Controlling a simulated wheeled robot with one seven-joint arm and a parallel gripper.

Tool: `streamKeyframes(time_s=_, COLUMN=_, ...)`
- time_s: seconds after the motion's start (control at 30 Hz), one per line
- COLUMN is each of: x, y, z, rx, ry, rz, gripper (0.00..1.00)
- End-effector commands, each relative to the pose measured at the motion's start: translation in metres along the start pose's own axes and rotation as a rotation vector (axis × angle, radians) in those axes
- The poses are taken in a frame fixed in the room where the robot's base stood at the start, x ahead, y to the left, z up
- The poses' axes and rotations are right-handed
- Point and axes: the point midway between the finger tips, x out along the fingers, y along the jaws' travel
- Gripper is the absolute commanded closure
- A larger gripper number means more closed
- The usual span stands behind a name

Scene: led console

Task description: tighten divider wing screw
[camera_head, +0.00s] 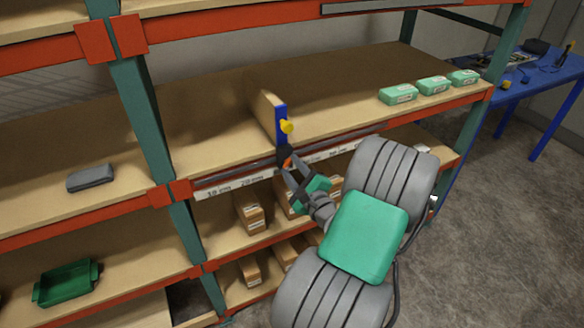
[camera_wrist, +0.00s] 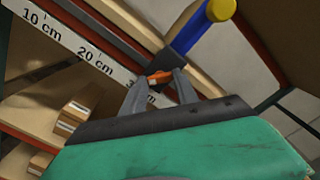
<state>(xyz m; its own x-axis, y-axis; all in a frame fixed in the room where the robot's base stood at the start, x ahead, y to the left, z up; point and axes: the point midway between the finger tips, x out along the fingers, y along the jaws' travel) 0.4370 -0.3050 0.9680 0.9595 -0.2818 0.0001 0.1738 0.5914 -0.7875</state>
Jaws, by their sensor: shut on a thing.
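The divider (camera_head: 262,108) stands upright on the middle shelf, a brown panel with a blue front edge (camera_head: 281,118) and a yellow knob (camera_head: 287,126). The blue edge and knob (camera_wrist: 221,9) also show at the top of the wrist view. Below the blue edge is a dark clamp block (camera_head: 284,151) at the shelf's front rail. The small orange wing screw (camera_wrist: 159,77) sits under it. My gripper (camera_head: 289,164) is at the rail, with its fingers on either side of the screw, shut on it. The fingers partly hide the screw.
A scale strip (camera_wrist: 85,52) with centimetre marks runs along the shelf front. Small cartons (camera_head: 250,212) stand on the shelf below. Green-and-white boxes (camera_head: 398,94) sit at the right of the middle shelf. A grey case (camera_head: 90,178) lies in the left bay.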

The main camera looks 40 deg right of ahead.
Motion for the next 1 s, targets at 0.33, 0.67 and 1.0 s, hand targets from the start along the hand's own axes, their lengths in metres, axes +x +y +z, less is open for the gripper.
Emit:
streamKeyframes(time_s=0.33, x=-0.001, y=0.003, z=-0.002, rx=0.003, ry=0.006, rz=0.005, gripper=0.58)
streamKeyframes(time_s=0.67, x=0.000, y=0.002, z=0.000, rx=0.000, ry=0.001, rz=0.003, gripper=0.42)
streamKeyframes(time_s=1.0, x=-0.024, y=0.003, z=-0.005, rx=-0.002, ry=0.005, rz=-0.003, gripper=0.42)
